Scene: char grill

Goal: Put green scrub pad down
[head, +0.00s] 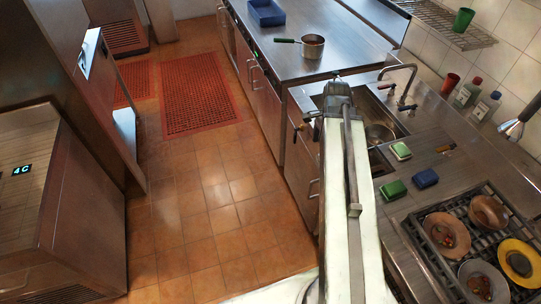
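A dark green pad (393,189) lies flat on the steel counter (440,133), at the front edge beside the stove. A lighter green sponge with a pale side (401,151) lies farther back, near the sink. A blue sponge (425,178) lies just right of the dark green pad. My arm stretches away from me, left of these pads.
The sink (380,133) with a tap (400,88) is right of my gripper. A stove (446,210) with several pans stands at the lower right. Bottles (467,92) and a red cup (450,84) line the wall. A saucepan (312,46) and blue tray (266,13) sit on the far counter.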

